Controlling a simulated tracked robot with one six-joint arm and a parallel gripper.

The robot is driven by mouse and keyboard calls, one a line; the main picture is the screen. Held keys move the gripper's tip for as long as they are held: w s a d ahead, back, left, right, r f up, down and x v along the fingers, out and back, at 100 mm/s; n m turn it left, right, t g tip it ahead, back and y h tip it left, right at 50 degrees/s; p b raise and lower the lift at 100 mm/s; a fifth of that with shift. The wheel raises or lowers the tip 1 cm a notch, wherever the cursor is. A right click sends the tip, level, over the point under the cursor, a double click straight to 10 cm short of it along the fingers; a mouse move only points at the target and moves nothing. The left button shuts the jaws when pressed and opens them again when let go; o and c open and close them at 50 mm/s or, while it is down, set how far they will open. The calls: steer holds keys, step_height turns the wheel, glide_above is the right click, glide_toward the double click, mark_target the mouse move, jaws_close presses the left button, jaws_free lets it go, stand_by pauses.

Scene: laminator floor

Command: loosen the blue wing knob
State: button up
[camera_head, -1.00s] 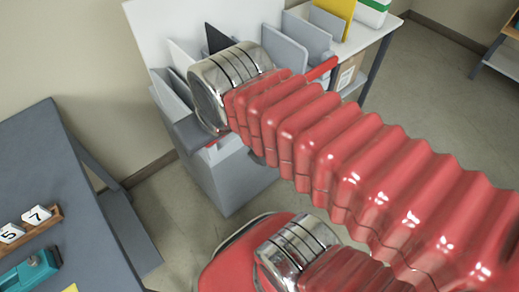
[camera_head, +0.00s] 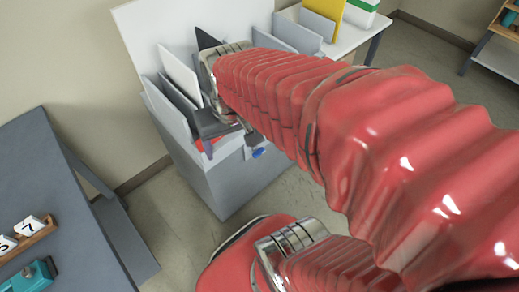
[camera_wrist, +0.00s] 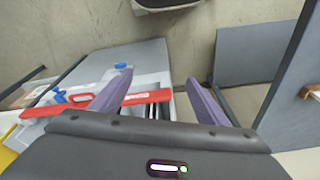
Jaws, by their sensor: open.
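My gripper (camera_wrist: 159,78) is open, its two purple fingers spread apart with nothing between them in the wrist view. In the head view, a small blue knob (camera_head: 258,153) shows at the front edge of the grey cabinet (camera_head: 225,188), just below my arm. In the wrist view, a blue piece (camera_wrist: 122,66) sits on the cabinet's edge near the left fingertip. More blue parts (camera_wrist: 60,97) lie farther left beside a red bar (camera_wrist: 100,102). I cannot tell which blue part has the wings. My arm hides part of the cabinet top in the head view.
Upright grey and white panels (camera_head: 180,75) stand on the cabinet. A dark table (camera_head: 62,185) with number blocks (camera_head: 29,226) and a teal device (camera_head: 32,275) is at the left. A white table (camera_head: 350,42) stands behind. Floor is clear around the cabinet.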

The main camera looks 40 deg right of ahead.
steer(key=d+f+m+g+y, duration=0.25)
steer(key=d+f+m, duration=0.2)
steer(key=f, duration=0.35)
steer(key=m+t+h, duration=0.2)
steer(key=m+t, duration=1.6)
steer(key=m, duration=1)
glide_toward(261, 154)
steer(key=s, duration=0.5)
steer(key=shift+w+d+f, duration=0.15)
steer(key=shift+w, duration=0.1)
steer(key=shift+w+y, duration=0.1)
steer(key=shift+y, duration=0.15)
steer(key=shift+w, duration=6.8)
steer(key=shift+c, duration=0.5)
